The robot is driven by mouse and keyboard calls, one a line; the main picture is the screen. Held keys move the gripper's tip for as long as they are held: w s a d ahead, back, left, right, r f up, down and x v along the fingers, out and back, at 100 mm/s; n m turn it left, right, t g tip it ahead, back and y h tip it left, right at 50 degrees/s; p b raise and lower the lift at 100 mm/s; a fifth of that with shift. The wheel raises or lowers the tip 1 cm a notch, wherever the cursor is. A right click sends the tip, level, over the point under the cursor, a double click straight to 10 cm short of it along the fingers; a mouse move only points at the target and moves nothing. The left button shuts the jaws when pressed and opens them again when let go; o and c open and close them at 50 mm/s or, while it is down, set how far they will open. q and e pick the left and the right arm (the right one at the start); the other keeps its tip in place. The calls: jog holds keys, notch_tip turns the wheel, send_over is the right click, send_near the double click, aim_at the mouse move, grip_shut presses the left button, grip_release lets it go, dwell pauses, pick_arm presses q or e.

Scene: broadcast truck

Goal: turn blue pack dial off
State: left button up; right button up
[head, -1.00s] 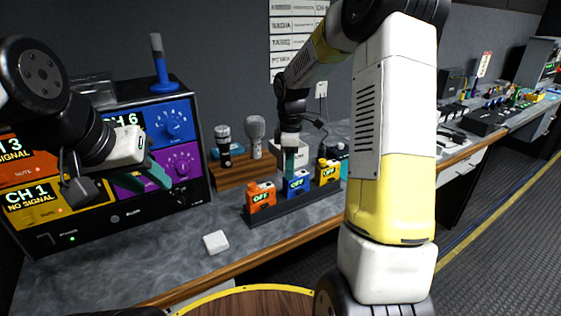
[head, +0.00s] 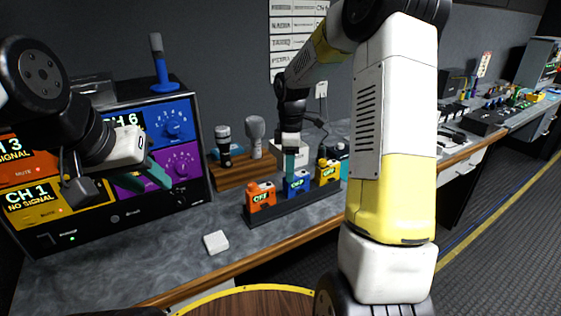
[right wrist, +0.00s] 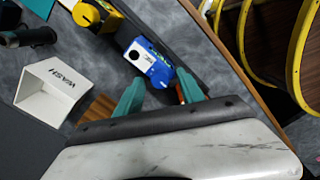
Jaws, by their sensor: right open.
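The blue pack (head: 297,185) stands in a dark holder (head: 290,207) on the counter, between an orange pack (head: 261,197) and a yellow pack (head: 327,173). Its small display text is hard to read. My right gripper (head: 290,172) points down just above and behind it. In the right wrist view, the blue pack (right wrist: 150,60) has a white end with a small black round part, perhaps its dial (right wrist: 135,54). The open teal fingers (right wrist: 160,85) are on its near side; I cannot tell whether they touch it. My left gripper (head: 155,172) hangs before the monitor rack, its opening unclear.
The monitor rack (head: 130,215) with coloured panels stands at the left. Microphones stand on a wooden block (head: 232,173) behind the packs. A white box (right wrist: 48,90) is near the right gripper. A small white block (head: 216,242) lies on otherwise clear counter in front.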

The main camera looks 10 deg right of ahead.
jog(key=shift+r, duration=0.1)
notch_tip(320, 180, up, 8)
jog(key=shift+f, duration=0.2)
dwell(0.3)
